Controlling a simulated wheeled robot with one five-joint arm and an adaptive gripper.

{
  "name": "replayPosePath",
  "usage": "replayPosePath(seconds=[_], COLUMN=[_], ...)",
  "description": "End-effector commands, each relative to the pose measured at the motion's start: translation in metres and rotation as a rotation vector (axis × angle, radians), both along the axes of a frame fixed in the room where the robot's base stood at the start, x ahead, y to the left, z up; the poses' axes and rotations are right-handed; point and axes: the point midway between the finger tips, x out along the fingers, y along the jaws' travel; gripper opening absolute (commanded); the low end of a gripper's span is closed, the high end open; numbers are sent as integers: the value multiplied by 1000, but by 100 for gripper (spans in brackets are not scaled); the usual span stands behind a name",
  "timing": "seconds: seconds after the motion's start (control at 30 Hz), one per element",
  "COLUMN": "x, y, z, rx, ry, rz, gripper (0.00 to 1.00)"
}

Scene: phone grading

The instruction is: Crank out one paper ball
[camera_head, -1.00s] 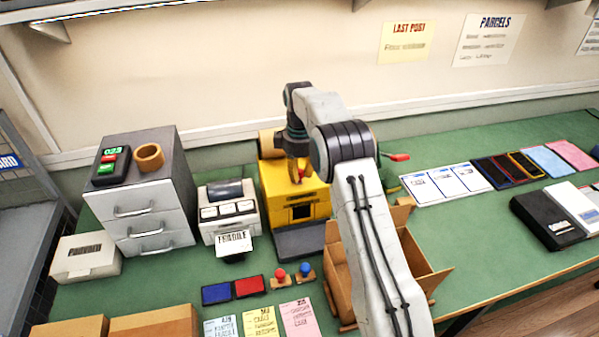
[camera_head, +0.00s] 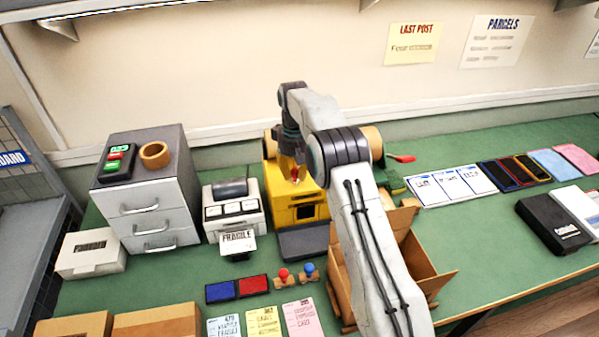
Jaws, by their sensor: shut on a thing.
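A yellow machine (camera_head: 278,195) with a dark opening in its front stands at the back middle of the green bench. A dark grey tray (camera_head: 303,241) lies before it. My gripper (camera_head: 295,176) is at the top of the machine, pointing down. It is shut on a small red part, which looks like the crank's handle (camera_head: 295,181); the fingers hide most of it. A tan paper roll (camera_head: 374,139) shows behind my arm, its middle hidden. I see no paper ball on the tray.
A label printer (camera_head: 233,208) and grey drawers (camera_head: 150,200) stand left of the machine. An open cardboard box (camera_head: 425,262) is under and beside my arm. A red lever (camera_head: 403,158) shows to the right. Two stamps (camera_head: 296,276) and ink pads lie in front.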

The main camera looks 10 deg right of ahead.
Motion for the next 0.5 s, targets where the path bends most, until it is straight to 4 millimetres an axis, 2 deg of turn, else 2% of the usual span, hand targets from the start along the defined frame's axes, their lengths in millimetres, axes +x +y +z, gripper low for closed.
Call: replayPosePath(seconds=[0.5], x=[14], y=[15], z=[-3], rx=[0], ry=[6], rz=[-450], gripper=[0])
